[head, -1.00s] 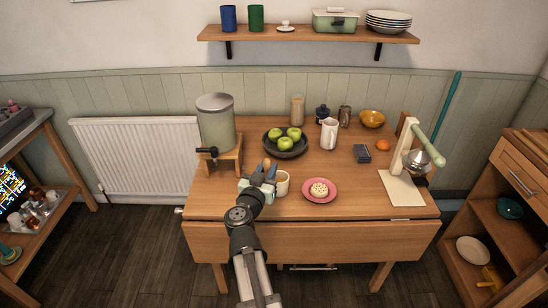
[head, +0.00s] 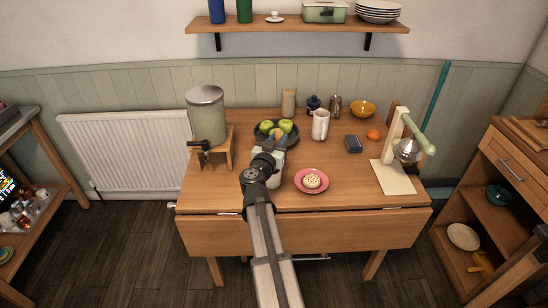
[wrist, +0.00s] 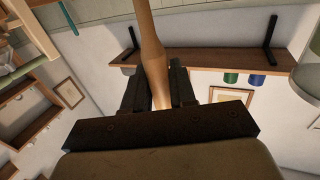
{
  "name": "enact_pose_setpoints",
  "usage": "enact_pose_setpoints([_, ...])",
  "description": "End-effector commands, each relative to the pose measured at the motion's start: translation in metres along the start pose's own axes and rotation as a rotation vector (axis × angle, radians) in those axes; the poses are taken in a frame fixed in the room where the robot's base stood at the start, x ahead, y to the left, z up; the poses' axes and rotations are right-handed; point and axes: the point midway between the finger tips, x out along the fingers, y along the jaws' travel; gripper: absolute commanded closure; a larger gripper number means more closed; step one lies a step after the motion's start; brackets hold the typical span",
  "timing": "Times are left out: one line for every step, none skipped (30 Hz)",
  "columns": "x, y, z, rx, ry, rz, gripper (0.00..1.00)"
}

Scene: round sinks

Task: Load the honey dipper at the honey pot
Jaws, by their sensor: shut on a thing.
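My gripper (head: 273,140) is shut on a slim wooden handle, which I take to be the honey dipper (wrist: 151,45). In the wrist view the handle rises between the two dark fingers; its far end is cut off by the frame. In the head view my gripper is in front of the apple bowl and covers part of it. A small dark blue lidded pot (head: 313,103) stands at the back of the table, behind and right of my gripper. It looks most like the honey pot, but I cannot be sure. Its contents are hidden.
A cream mug (head: 277,172) is partly hidden behind my gripper. Nearby are a fruit bowl (head: 292,142), white jug (head: 320,125), pink plate (head: 300,186) with a cake, and drink dispenser (head: 206,118). A juicer (head: 396,165) stands right. The front table edge is mostly clear.

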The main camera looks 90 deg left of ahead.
Motion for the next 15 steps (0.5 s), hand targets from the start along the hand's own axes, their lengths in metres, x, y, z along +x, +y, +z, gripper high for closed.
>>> enact_pose_setpoints([0.012, -0.011, 0.001, -0.001, 0.0, -0.013, 1.0])
enact_pose_setpoints([0.016, -0.015, 0.001, -0.001, -0.001, -0.019, 1.0])
enact_pose_setpoints([0.018, -0.019, 0.001, -0.001, -0.001, -0.031, 1.0])
enact_pose_setpoints([0.02, -0.021, 0.001, -0.001, -0.002, -0.039, 1.0])
enact_pose_setpoints([0.022, -0.024, 0.002, -0.002, -0.002, -0.046, 1.0])
enact_pose_setpoints([0.021, -0.025, 0.002, -0.002, -0.003, -0.057, 1.0])
enact_pose_setpoints([0.02, -0.027, 0.002, -0.002, -0.004, -0.064, 1.0])
enact_pose_setpoints([0.02, -0.028, 0.003, -0.002, -0.004, -0.069, 1.0])
enact_pose_setpoints([0.019, -0.028, 0.004, -0.003, -0.005, -0.073, 1.0])
enact_pose_setpoints([0.019, -0.028, 0.006, -0.003, -0.005, -0.075, 1.0])
enact_pose_setpoints([0.019, -0.029, 0.007, -0.003, -0.006, -0.076, 1.0])
enact_pose_setpoints([0.019, -0.029, 0.01, -0.003, -0.006, -0.076, 1.0])
enact_pose_setpoints([0.019, -0.029, 0.012, -0.003, -0.006, -0.076, 1.0])
enact_pose_setpoints([0.019, -0.029, 0.014, -0.003, -0.006, -0.076, 1.0])
enact_pose_setpoints([0.019, -0.029, 0.017, -0.004, -0.006, -0.076, 1.0])
